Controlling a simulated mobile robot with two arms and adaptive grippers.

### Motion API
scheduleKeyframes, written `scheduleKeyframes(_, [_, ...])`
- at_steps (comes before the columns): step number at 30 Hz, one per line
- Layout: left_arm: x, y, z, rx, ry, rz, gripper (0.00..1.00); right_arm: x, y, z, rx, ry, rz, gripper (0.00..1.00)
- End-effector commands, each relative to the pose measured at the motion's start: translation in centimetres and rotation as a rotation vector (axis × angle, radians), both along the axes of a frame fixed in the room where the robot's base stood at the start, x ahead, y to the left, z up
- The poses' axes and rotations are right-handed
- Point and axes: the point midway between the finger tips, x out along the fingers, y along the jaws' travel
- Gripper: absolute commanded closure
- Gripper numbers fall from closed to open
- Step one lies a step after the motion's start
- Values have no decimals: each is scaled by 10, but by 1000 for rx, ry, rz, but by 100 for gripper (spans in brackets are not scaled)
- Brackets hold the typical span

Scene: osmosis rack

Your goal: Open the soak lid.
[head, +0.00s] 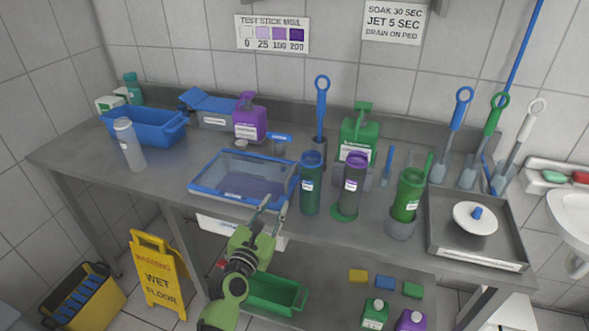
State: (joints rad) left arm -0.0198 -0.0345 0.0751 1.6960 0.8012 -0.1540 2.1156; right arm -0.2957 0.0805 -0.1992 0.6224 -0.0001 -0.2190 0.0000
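A shallow clear tub with a blue rim (194,187) stands on the metal counter, left of the middle. Purple-tinted content shows inside, and I cannot tell whether a clear lid covers it. A white round lid with a blue knob (476,218) lies in a square metal tray (436,240) at the right; I cannot tell which of these is the soak lid. My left gripper (274,204) is at the counter's front edge, by the tub's front right corner. Its fingers are apart with nothing visible between them. My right gripper is not in view.
Close right of the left gripper stand a dark green bottle (311,185), a purple-topped bottle (351,184) and a green bottle (407,195). A blue basin (146,130) and a clear bottle (129,146) stand at the left. A yellow wet-floor sign (158,275) stands below.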

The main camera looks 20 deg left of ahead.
Motion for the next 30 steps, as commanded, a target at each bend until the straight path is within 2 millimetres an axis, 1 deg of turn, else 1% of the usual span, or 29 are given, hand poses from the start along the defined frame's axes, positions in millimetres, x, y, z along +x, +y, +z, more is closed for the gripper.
scheduleKeyframes(3, [5, 0, 1, -4, -2, 1, 74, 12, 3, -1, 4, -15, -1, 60])
scheduleKeyframes(7, [22, 0, 0, -4, -4, 1, 74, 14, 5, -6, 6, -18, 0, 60])
scheduleKeyframes(10, [40, -1, -1, -4, -4, 2, 74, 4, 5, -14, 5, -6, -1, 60])
scheduleKeyframes(12, [55, -1, -1, -2, -5, 1, 74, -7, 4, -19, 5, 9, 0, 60])
scheduleKeyframes(15, [75, -2, -2, -1, -4, 0, 74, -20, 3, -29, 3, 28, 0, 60])
scheduleKeyframes(17, [87, -3, -2, -2, -4, 0, 74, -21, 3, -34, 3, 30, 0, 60])
scheduleKeyframes(21, [111, -4, -2, -1, -4, 0, 74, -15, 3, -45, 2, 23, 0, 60])
scheduleKeyframes(24, [123, -4, -3, 0, -3, 0, 74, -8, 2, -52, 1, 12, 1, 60])
scheduleKeyframes(27, [132, -4, -2, -2, -2, 1, 74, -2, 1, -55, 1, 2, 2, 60])
scheduleKeyframes(30, [136, -4, -1, -2, -1, 1, 74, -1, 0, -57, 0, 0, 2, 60])
